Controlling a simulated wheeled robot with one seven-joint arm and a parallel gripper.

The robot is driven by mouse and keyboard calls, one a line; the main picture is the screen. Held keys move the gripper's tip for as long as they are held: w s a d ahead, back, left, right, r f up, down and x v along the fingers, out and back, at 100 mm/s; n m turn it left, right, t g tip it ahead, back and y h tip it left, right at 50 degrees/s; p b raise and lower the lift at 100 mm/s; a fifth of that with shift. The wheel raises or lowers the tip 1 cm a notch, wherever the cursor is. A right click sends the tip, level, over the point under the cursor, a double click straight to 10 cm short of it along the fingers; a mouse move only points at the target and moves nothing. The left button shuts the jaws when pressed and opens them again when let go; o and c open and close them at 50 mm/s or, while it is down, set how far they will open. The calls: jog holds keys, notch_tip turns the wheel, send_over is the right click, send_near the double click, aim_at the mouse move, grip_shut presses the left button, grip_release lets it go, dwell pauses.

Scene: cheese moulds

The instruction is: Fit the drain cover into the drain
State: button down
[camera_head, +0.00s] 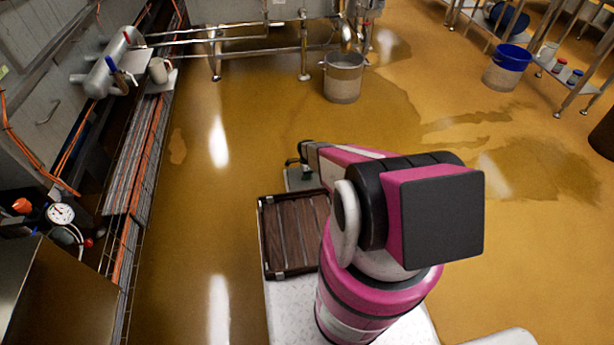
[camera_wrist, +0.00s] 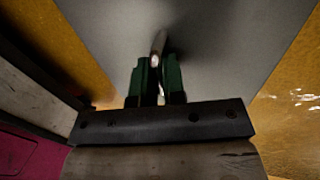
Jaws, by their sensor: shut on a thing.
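My gripper (camera_wrist: 158,68) has its two green fingers closed on a small upright grip in the wrist view. Behind the fingers spreads a flat grey plate (camera_wrist: 215,45), which looks like the drain cover. In the head view my gripper (camera_head: 303,168) points down beyond the slatted tray, and a small part of the grey plate (camera_head: 294,181) shows under it. My arm hides the rest of the plate. Whether the plate touches the floor cannot be told. I cannot make out the drain opening in either view.
A dark slatted tray (camera_head: 268,240) lies just nearer than the plate. A metal bucket (camera_head: 343,80) stands on the wet ochre floor ahead, and a blue-rimmed bucket (camera_head: 506,68) is at the right by shelving. Pipes and cables run along the left wall. The floor left of the tray is clear.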

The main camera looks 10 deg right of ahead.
jog(key=shift+f, duration=1.8)
jog(key=c, duration=1.1)
grip_release()
jog(key=v, duration=1.1)
jog(key=s+r+n+t, duration=0.1)
jog(key=s+r+n, duration=0.5)
jog(key=r, duration=0.8)
jog(key=s+r+n+t, duration=0.1)
jog(key=s+r+n, duration=0.5)
jog(key=s+r, duration=0.4)
jog(key=s+r+n+t, duration=0.1)
jog(key=s+r+n, duration=0.5)
jog(key=r, duration=1.3)
jog(key=shift+s+r, duration=0.1)
jog(key=shift+s, duration=1)
